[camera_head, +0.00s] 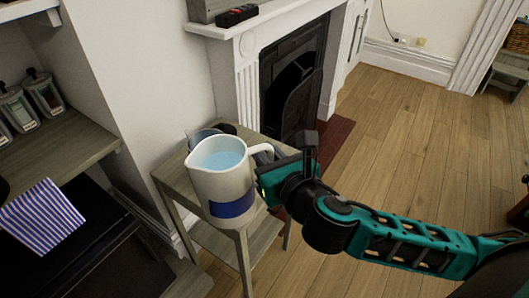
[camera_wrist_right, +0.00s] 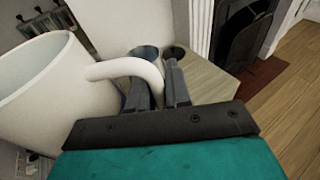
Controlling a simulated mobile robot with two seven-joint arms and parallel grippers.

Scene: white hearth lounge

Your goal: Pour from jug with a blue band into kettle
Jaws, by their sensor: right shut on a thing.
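A white jug with a blue band (camera_head: 225,182) is in front of a small side table in the head view. It looks about upright and holds light-blue liquid. My right gripper (camera_head: 268,178) is shut on the jug's handle at its right side. The wrist view shows the jug (camera_wrist_right: 60,90) at left, with its handle running down between the fingers (camera_wrist_right: 158,95). I cannot make out a kettle for certain. A blue-grey rounded thing (camera_head: 203,135) and a dark thing (camera_head: 229,129) stand behind the jug, mostly hidden by it. My left gripper is not in view.
The wooden side table (camera_head: 172,177) stands beside a white fireplace (camera_head: 245,75). At left are a shelf with glass jars (camera_head: 43,95) and a striped cloth (camera_head: 42,215). The wooden floor (camera_head: 410,140) at right is clear.

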